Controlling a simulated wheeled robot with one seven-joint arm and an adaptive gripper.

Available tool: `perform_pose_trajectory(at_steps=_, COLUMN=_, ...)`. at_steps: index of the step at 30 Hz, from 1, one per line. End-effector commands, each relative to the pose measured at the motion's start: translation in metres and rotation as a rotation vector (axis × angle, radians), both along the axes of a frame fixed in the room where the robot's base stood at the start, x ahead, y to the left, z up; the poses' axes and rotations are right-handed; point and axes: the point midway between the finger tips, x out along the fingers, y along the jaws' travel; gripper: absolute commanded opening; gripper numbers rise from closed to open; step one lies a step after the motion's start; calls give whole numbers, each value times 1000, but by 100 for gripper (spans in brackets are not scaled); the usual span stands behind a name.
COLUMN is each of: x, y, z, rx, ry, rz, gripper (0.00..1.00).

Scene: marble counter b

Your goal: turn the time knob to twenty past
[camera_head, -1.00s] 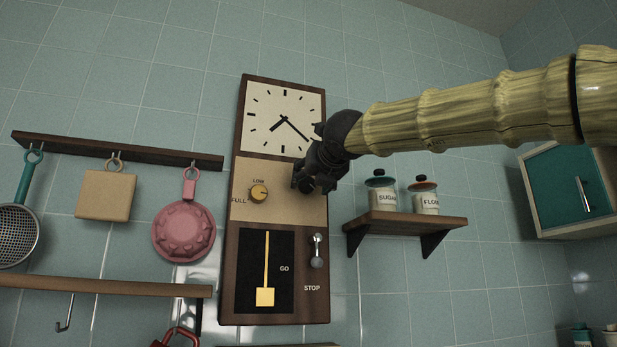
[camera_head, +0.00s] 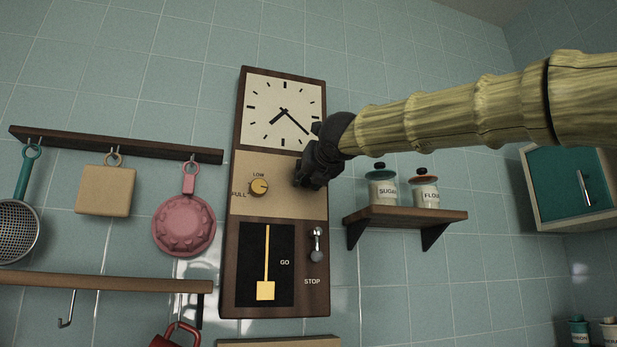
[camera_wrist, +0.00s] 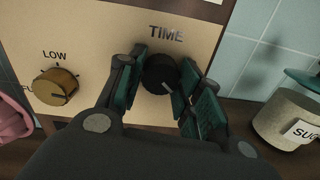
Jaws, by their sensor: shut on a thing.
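The tall wooden wall clock (camera_head: 231,240) has a white face (camera_head: 262,92). Its short hand points to the lower left and its long hand to the lower right, near the four mark. My gripper (camera_head: 305,181) is at the right of the beige panel, hiding the time knob in the head view. In the wrist view the black time knob (camera_wrist: 158,72) sits under the word TIME, its light pointer line towards the lower right. My gripper (camera_wrist: 162,88) is shut on it, with green-padded fingers at its left and right sides.
A brass LOW/FULL knob (camera_head: 259,187) is left of my gripper. A GO/STOP lever (camera_head: 317,244) and a pendulum (camera_head: 266,289) are below. A shelf (camera_head: 405,217) with sugar (camera_head: 382,189) and flour (camera_head: 425,191) jars stands close at the right.

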Motion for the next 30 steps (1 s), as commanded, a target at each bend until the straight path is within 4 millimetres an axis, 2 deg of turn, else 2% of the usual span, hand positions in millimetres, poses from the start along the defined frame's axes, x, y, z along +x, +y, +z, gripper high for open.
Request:
perform_pose_trajectory(at_steps=12, x=1, y=0, z=-1, rx=-163, ry=-51, rz=-1, gripper=12)
perform_pose_trajectory(at_steps=21, x=1, y=0, z=-2, rx=-173, ry=-53, rz=-1, gripper=12)
perform_pose_trajectory(at_steps=22, x=1, y=0, z=-2, rx=-172, ry=-53, rz=-1, gripper=39)
perform_pose_trajectory(at_steps=25, x=1, y=0, z=-2, rx=-172, ry=-54, rz=-1, gripper=57)
perform_pose_trajectory(at_steps=30, x=0, y=0, z=-1, rx=-172, ry=-54, rz=0, gripper=58)
